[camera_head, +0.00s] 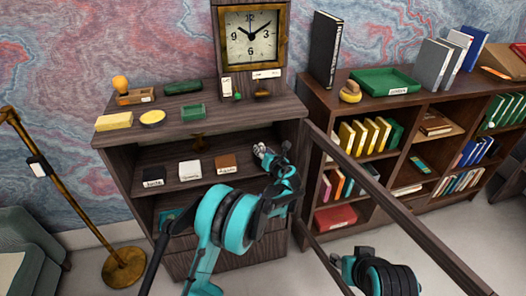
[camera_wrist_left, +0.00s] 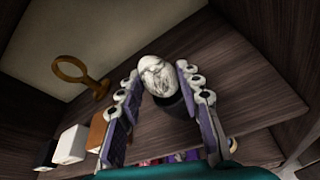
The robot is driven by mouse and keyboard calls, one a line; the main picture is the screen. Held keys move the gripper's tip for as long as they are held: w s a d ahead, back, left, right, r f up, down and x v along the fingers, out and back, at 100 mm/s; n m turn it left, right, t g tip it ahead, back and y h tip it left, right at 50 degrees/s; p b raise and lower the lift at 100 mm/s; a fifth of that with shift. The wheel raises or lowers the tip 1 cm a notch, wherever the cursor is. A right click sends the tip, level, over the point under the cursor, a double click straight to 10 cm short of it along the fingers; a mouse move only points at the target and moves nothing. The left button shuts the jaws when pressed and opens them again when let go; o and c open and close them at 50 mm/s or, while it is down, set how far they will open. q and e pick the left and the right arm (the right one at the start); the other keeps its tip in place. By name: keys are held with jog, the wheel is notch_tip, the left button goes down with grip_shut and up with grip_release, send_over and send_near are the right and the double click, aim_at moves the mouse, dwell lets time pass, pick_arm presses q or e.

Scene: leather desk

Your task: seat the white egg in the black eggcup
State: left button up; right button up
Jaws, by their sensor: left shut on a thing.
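The white marbled egg (camera_wrist_left: 157,75) sits between the fingertips of my left gripper (camera_wrist_left: 159,72) in the left wrist view, with a finger against each side. The black eggcup (camera_wrist_left: 172,103) shows just below the egg between the fingers, partly hidden. I cannot tell whether the egg touches the cup. In the head view my left gripper (camera_head: 266,153) reaches into the open shelf of the dark cabinet (camera_head: 205,157), at its right end; egg and cup are not clear there.
Black, white (camera_head: 190,170) and brown (camera_head: 226,162) labelled blocks stand left of the gripper on the shelf. A brass ring stand (camera_wrist_left: 80,75) is behind them. A clock (camera_head: 250,37) and small items are on top. A dark wooden frame (camera_head: 400,222) slants across the right side.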

pick_arm(q)
jog(key=shift+f, duration=0.1)
dwell(0.3)
jog(key=o, duration=1.3)
jog(key=shift+s, duration=0.1)
jog(key=v, duration=1.2)
